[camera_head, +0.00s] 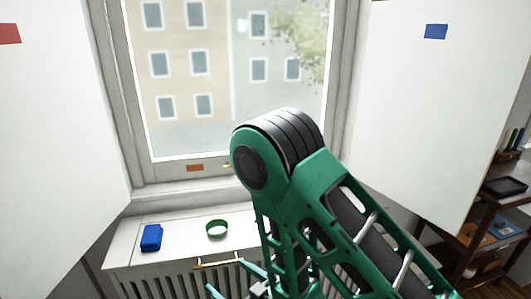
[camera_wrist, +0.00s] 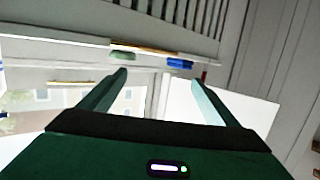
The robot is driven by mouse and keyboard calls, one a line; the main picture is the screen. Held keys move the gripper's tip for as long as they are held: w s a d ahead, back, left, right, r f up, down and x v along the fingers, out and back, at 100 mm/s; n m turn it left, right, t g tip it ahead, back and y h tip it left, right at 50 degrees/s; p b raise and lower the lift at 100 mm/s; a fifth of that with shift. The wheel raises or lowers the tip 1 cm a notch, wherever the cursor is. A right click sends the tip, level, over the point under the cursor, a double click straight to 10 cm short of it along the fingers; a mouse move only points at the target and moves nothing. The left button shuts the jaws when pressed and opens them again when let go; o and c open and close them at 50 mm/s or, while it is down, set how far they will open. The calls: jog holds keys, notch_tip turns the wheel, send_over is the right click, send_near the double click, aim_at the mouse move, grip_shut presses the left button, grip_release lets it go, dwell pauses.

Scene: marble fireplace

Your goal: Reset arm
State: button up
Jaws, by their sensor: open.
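My gripper (camera_wrist: 158,77) is open, with two pale green fingers apart and nothing between them. In the head view my gripper (camera_head: 230,278) shows low in the picture, in front of the radiator and partly cut off or hidden by my arm. My green arm rises at the centre right, with its bent joint before the window. In the wrist view a green thing (camera_wrist: 122,56) and a blue thing (camera_wrist: 180,63) lie past the fingertips, apart from them.
A blue block (camera_head: 151,237) and a green ring (camera_head: 216,229) stand on the white windowsill (camera_head: 185,223). A yellow strip (camera_head: 218,263) is at its front edge, above the radiator (camera_head: 180,283). White panels flank the window (camera_head: 215,90). A dark shelf (camera_head: 490,230) stands at right.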

jog(key=w+d+r+m+h, duration=0.2)
jog(key=w+d+h, duration=0.3)
jog(key=d, duration=0.6)
jog(key=w+d+r+m+h, duration=0.3)
jog(key=w+d, duration=0.4)
jog(key=d, duration=0.3)
jog(key=s+d+r+m+g+h, duration=0.2)
jog(key=d+r+g+h, duration=0.1)
jog(key=d, duration=0.9)
jog(key=s+d+r+m+g+h, duration=0.1)
jog(key=s+d+r+m+g, duration=0.15)
jog(key=s+d, duration=0.45)
jog(key=s+d+r+m+g+h, duration=0.1)
jog(key=s+d+r+m+g, duration=0.15)
jog(key=s+d, duration=0.5)
jog(key=s+d+r+m+g+y, duration=0.1)
jog(key=s+r, duration=0.2)
jog(key=s, duration=0.5)
jog(key=s+d+r+m+g+y, duration=0.1)
jog(key=s+r+m, duration=0.1)
jog(key=s, duration=0.6)
jog(key=shift+s+d+r+m+g, duration=0.15)
jog(key=shift+d+r+m+g, duration=0.15)
jog(key=shift+d+r+g, duration=0.15)
